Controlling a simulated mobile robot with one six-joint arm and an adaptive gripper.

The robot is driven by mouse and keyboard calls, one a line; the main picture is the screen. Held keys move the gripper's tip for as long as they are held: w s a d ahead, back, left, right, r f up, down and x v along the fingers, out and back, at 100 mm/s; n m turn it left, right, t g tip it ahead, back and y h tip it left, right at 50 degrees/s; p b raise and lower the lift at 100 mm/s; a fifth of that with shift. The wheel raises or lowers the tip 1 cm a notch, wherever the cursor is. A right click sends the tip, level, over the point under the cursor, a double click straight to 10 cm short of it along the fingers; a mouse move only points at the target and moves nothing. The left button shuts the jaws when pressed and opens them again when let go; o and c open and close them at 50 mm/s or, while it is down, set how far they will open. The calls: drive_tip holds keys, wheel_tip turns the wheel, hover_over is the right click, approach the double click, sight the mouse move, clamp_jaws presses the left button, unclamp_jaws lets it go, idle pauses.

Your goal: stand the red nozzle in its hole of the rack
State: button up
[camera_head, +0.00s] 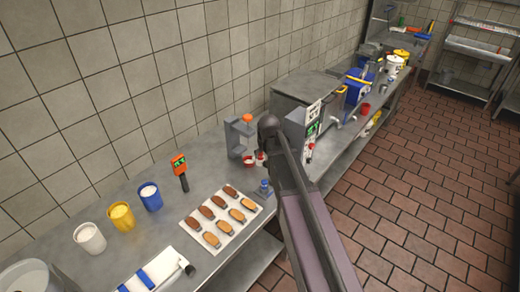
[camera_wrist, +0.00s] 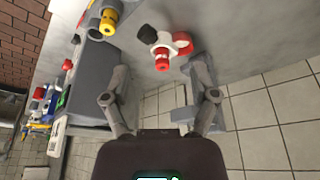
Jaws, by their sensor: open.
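My gripper (camera_wrist: 159,68) is open in the wrist view, one finger on each side of the picture's middle. A red nozzle-like piece (camera_wrist: 162,62) with a dark opening shows between and just past the fingertips, apart from both as far as I can tell. A white part and a red ring touch or overlap it there. In the head view a small red piece (camera_head: 249,161) stands by the grey upright stand, next to my dark wrist, which hides my fingers. A low grey block with a blue piece (camera_head: 264,186) may be the rack; its holes cannot be made out.
A tray (camera_head: 190,222) of brown and tan pastries lies left of my arm. An orange-topped stand (camera_head: 247,119) and a steel machine (camera_head: 297,98) are close to my wrist.

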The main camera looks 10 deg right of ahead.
drive_tip(key=t+p, duration=0.1)
drive_tip(key=p, duration=0.1)
approach(260, 154)
wheel_tip(260, 154, up, 3)
drive_tip(key=shift+s+d+f, duration=0.2)
drive_tip(key=b+x, duration=0.8)
drive_tip(key=shift+f, duration=0.3)
drive_tip(key=shift+w+f, duration=0.1)
idle(0.5)
drive_tip(key=shift+b+x, duration=2.4)
drive_tip(key=shift+x, duration=0.1)
clamp_jaws()
